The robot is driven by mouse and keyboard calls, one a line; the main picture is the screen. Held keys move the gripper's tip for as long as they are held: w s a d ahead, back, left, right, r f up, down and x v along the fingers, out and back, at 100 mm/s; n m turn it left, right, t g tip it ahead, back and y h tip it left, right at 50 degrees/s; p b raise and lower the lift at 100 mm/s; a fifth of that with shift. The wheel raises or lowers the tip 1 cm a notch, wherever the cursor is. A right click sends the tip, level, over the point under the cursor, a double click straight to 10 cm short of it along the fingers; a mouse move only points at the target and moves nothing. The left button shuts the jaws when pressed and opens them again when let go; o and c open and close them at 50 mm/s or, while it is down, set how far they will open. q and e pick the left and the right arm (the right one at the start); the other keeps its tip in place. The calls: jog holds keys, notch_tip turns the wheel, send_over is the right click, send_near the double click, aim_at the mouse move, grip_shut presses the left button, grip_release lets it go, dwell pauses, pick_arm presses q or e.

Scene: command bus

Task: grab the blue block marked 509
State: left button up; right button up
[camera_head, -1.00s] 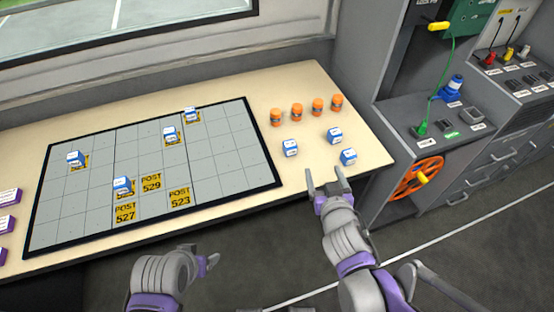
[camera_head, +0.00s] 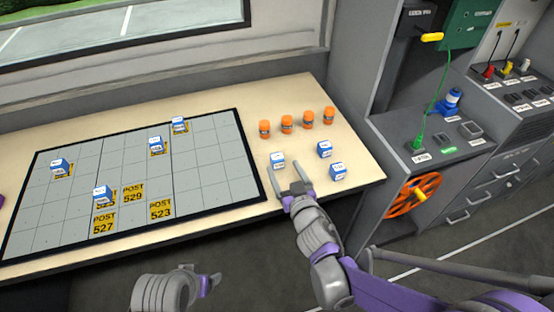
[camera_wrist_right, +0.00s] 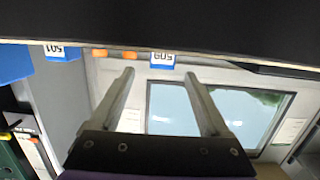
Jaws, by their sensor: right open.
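The blue-and-white block marked 509 (camera_wrist_right: 162,60) shows upside down in the right wrist view, between my open fingers in the picture and beyond their tips. It appears to be the leftmost of the three loose blocks, the block (camera_head: 277,161) right of the grid board in the head view; its number is too small to read there. My right gripper (camera_head: 292,194) is open and empty, just on the near side of that block, not around it. My left gripper (camera_head: 207,284) is low in the head view; its jaws are unclear.
Two more blue blocks (camera_head: 324,149) (camera_head: 338,172) stand to the right; one reads 501 (camera_wrist_right: 56,52) in the wrist view. Several orange cylinders (camera_head: 286,124) stand behind. The grid board (camera_head: 205,165) holds several blocks. A grey console (camera_head: 445,145) borders the table's right side.

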aim_at(279, 162)
jog(key=shift+f+p+x, duration=0.15)
jog(key=shift+p+x, duration=0.1)
jog(key=shift+x, duration=0.8)
jog(key=shift+f+p+x, duration=0.15)
jog(key=shift+p+x, duration=0.1)
jog(key=shift+x, duration=0.75)
jog(key=shift+s+a, duration=0.1)
jog(key=shift+a, duration=0.05)
grip_shut()
